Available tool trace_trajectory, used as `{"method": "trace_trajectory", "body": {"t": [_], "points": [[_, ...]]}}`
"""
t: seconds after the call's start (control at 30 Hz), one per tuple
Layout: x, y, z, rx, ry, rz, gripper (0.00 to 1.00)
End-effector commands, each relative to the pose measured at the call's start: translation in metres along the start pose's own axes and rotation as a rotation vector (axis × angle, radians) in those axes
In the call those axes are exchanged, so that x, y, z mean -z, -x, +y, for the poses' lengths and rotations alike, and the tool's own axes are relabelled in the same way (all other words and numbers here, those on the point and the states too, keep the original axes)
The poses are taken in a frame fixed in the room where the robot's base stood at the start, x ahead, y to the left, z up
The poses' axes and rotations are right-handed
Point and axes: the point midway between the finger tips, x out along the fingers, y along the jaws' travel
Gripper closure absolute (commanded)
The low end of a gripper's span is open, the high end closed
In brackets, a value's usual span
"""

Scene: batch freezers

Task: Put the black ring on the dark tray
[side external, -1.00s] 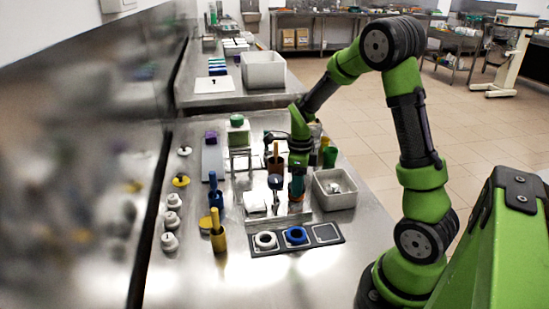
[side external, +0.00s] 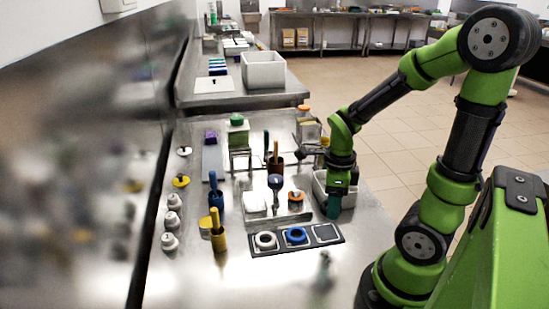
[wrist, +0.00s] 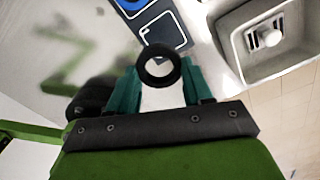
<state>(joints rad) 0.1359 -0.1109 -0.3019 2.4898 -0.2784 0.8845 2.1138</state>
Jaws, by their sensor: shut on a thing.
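The black ring (wrist: 147,75) is pinched between the teal fingertips of my gripper (wrist: 160,80) in the wrist view. In the side external view my gripper (side external: 334,207) points down above the table, just behind and right of the dark tray's right end; the ring cannot be made out there. The dark tray (side external: 284,248) has three outlined squares: a white ring (side external: 265,240) on the left, a blue ring (side external: 296,235) in the middle, and a bare right square (side external: 327,233). Part of the tray (wrist: 174,52) shows at the top of the wrist view.
A white bin (wrist: 235,58) with a pale object inside stands close right of my gripper. Behind the tray are an orange-topped piece (side external: 295,197) and a dark-headed post (side external: 275,182). A yellow holder (side external: 219,240) stands left.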

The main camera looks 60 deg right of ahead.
Motion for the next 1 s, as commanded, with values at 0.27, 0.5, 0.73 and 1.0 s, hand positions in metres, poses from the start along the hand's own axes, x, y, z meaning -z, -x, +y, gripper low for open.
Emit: {"method": "trace_trajectory", "body": {"t": [0.27, 0.5, 0.73, 1.0], "points": [[-0.003, -0.034, -0.006, -0.003, 0.000, 0.006, 0.79], [-0.003, -0.058, -0.007, -0.002, -0.001, 0.006, 0.79], [-0.004, -0.080, -0.007, -0.001, -0.002, 0.002, 0.79], [-0.004, -0.081, -0.007, 0.001, 0.000, 0.000, 0.79]]}}
